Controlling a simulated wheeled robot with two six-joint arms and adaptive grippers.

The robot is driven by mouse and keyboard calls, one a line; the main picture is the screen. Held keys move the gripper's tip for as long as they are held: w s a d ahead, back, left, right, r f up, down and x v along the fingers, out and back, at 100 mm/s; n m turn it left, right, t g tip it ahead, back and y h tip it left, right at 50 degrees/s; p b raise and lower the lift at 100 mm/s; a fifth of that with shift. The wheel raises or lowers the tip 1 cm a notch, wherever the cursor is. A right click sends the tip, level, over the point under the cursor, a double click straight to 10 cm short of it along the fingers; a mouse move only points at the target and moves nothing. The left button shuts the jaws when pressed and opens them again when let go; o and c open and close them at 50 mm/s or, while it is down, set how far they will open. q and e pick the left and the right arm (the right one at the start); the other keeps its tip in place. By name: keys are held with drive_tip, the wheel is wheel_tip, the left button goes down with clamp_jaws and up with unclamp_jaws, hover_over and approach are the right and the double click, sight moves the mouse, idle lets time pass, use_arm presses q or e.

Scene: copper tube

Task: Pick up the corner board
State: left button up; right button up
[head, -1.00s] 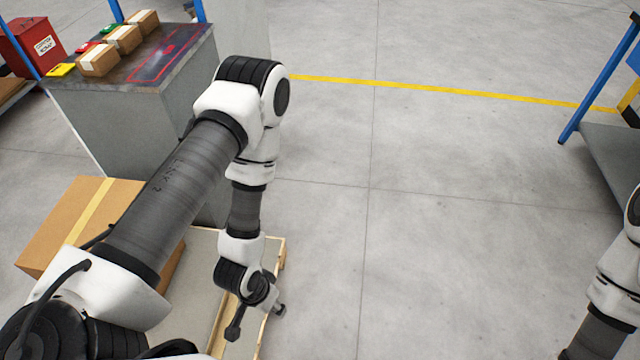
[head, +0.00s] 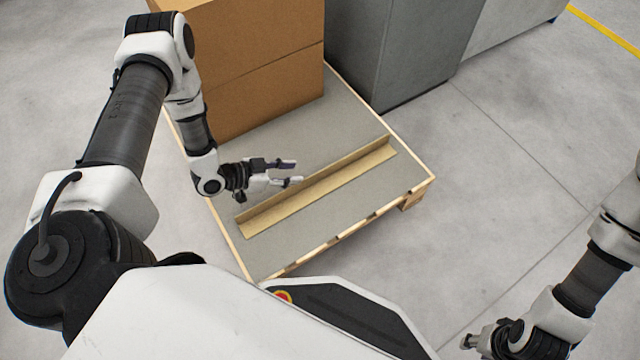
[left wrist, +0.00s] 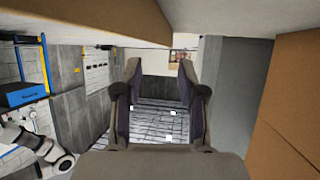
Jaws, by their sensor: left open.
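The corner board (head: 325,186) is a long tan L-shaped strip. It lies diagonally on the grey top of the pallet, in the head view. My left gripper (head: 296,172) is open and empty beside the board's far side, near its middle, fingers pointing right. In the left wrist view my left gripper (left wrist: 158,72) shows its two fingers spread with nothing between them. A tan strip across the top left there looks like the corner board (left wrist: 90,18). My right gripper (head: 472,341) is at the bottom right of the head view, away from the pallet; its jaws are unclear.
Stacked cardboard boxes (head: 265,95) stand on the back of the pallet (head: 350,98), behind my left gripper. A box also fills the right of the left wrist view (left wrist: 292,100). A grey cabinet (head: 400,50) stands behind the pallet. Floor to its right is clear.

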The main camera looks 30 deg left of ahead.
sight(317, 173)
use_arm(q)
drive_tip(key=b+x, duration=0.2)
drive_tip(key=x, duration=0.1)
drive_tip(key=b+x, duration=0.3)
drive_tip(key=x, duration=0.1)
drive_tip(key=shift+d+f, duration=0.3)
drive_tip(key=shift+f, duration=0.05)
drive_tip(key=shift+w+d, duration=0.15)
drive_tip(key=shift+r, duration=0.15)
clamp_jaws()
